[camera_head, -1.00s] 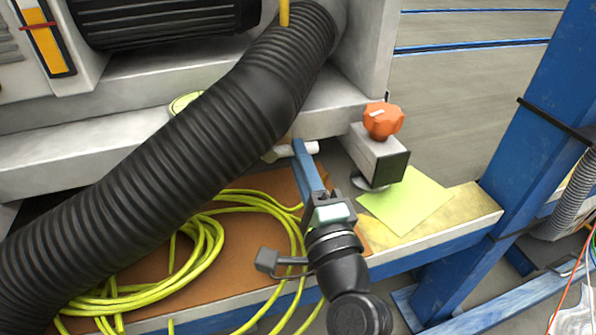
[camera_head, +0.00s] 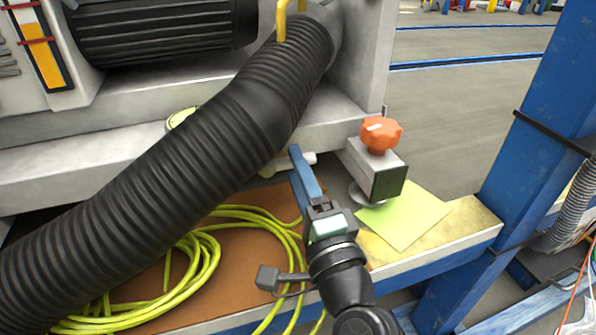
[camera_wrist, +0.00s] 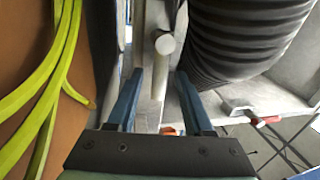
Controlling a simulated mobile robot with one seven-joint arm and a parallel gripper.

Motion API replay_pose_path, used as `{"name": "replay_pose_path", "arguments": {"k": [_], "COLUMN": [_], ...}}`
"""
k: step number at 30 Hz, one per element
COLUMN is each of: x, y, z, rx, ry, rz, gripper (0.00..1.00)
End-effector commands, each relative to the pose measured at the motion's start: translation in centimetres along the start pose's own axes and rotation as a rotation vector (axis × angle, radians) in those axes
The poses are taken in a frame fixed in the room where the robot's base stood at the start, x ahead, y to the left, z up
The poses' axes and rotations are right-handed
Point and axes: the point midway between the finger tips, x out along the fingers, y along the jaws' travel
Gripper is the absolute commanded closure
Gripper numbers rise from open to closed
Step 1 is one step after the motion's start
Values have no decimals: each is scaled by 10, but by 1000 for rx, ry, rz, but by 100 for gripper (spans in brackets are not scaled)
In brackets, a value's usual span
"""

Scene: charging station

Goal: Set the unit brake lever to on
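My gripper (camera_head: 297,152) reaches up to the machine's lower edge, between the black hose and the orange knob. In the wrist view its two blue fingers (camera_wrist: 160,76) are apart, with nothing clamped. A pale lever-like bar with a round end (camera_wrist: 165,43) stands in line with the gap, just beyond or between the fingertips; contact cannot be told. In the head view a pale rod (camera_head: 305,159) shows beside the fingers, partly hidden. A small red-tipped handle (camera_wrist: 265,120) shows right in the wrist view. No label shows which part is the brake lever.
The thick black hose (camera_head: 170,150) runs close to my gripper's left. An orange knob (camera_head: 381,135) on a grey box (camera_head: 375,170) stands to the right. Yellow cable (camera_head: 190,275) and a green-yellow sheet (camera_head: 404,217) lie on the shelf. A blue post (camera_head: 535,110) stands right.

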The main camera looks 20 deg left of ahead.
Motion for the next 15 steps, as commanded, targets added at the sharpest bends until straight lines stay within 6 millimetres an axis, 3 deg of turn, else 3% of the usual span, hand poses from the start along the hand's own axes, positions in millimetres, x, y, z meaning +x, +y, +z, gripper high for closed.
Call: {"name": "replay_pose_path", "arguments": {"k": [10, 15], "x": [-3, -21], "y": [0, 0], "z": [0, -1], "rx": [2, 4], "ry": [1, 4], "rz": [1, 2], "gripper": [47, 47]}}
